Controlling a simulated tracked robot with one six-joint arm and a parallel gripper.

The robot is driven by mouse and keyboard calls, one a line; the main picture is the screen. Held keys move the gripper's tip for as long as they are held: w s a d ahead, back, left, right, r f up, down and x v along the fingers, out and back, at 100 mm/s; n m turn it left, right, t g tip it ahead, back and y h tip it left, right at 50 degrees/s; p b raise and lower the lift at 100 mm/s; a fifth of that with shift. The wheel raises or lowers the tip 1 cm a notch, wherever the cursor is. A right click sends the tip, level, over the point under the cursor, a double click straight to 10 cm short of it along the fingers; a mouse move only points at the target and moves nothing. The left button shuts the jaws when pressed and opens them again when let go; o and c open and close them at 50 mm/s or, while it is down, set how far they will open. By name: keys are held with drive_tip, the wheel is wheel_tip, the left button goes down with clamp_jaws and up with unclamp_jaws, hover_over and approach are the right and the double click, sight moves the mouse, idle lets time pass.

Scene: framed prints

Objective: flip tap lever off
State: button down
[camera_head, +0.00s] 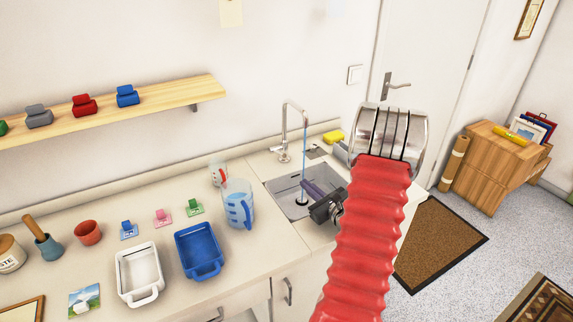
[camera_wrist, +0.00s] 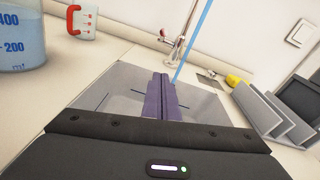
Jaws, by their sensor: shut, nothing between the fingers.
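The chrome tap (camera_head: 287,125) stands at the back edge of the sink, its lever (camera_head: 281,151) low at its base. A blue stream of water (camera_head: 304,150) runs from the spout into the sink. In the wrist view the tap (camera_wrist: 182,38) is beyond my fingertips, with the lever (camera_wrist: 164,36) on its left side and the stream (camera_wrist: 194,42) to the right. My gripper (camera_head: 304,183) is over the sink, its purple fingers shut and empty, apart from the tap. The fingers also show in the wrist view (camera_wrist: 161,77), pointing toward the tap.
The steel sink (camera_head: 279,188) lies below my gripper. A measuring jug of blue liquid (camera_head: 238,204) and a red-marked cup (camera_head: 217,174) stand left of it. A yellow sponge (camera_head: 333,137) and a grey rack (camera_wrist: 268,115) are right. A wooden shelf (camera_head: 160,103) is on the wall at left.

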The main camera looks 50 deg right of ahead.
drive_tip(key=shift+w, duration=0.1)
approach(278, 153)
drive_tip(key=shift+w+d+f, duration=0.35)
drive_tip(key=shift+w+f, duration=0.1)
drive_tip(key=shift+w, duration=0.25)
drive_tip(key=shift+w+d+f, duration=0.35)
drive_tip(key=shift+w+f, duration=0.1)
drive_tip(key=shift+w, duration=0.2)
drive_tip(key=shift+w+d+f, duration=0.35)
drive_tip(key=shift+w+f, duration=0.15)
drive_tip(key=shift+w, duration=0.2)
drive_tip(key=shift+r, duration=0.1)
drive_tip(key=shift+r+g, duration=0.15)
drive_tip(key=shift+g, duration=0.15)
